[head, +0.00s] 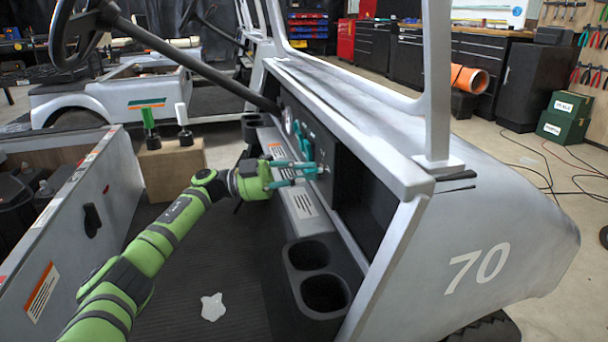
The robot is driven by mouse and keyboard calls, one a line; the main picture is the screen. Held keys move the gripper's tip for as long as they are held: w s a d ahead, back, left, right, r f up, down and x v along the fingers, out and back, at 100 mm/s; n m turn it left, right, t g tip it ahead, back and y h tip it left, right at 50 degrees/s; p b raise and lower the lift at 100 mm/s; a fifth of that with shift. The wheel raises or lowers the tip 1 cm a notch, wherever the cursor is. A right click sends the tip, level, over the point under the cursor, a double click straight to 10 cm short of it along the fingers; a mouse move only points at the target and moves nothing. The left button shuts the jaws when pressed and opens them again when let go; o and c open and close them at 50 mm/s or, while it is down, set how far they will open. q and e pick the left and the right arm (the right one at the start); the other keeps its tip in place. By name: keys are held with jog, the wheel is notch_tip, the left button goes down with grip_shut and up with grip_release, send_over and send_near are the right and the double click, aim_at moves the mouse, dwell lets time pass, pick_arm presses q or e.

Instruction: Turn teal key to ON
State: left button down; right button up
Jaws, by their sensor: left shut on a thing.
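My left gripper (290,174), with teal fingers on a green arm, reaches from the left to the cart's dashboard (346,178). Its fingertips are at the panel, shut on the teal key, which is small and mostly hidden between them. I cannot tell which mark the key points to. Another teal part (306,148) shows on the dashboard just above the fingers. My right gripper is not in view.
The steering wheel (84,30) and its column cross the upper left. Cup holders (308,255) sit below the dash. A wooden block (172,168) with green and white handled pieces stands left of my gripper. A pale scrap (213,307) lies on the dark floor mat.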

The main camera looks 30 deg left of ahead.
pick_arm(q)
jog(key=c, duration=1.2)
grip_release()
jog(key=v, duration=1.2)
jog(key=shift+r, duration=0.1)
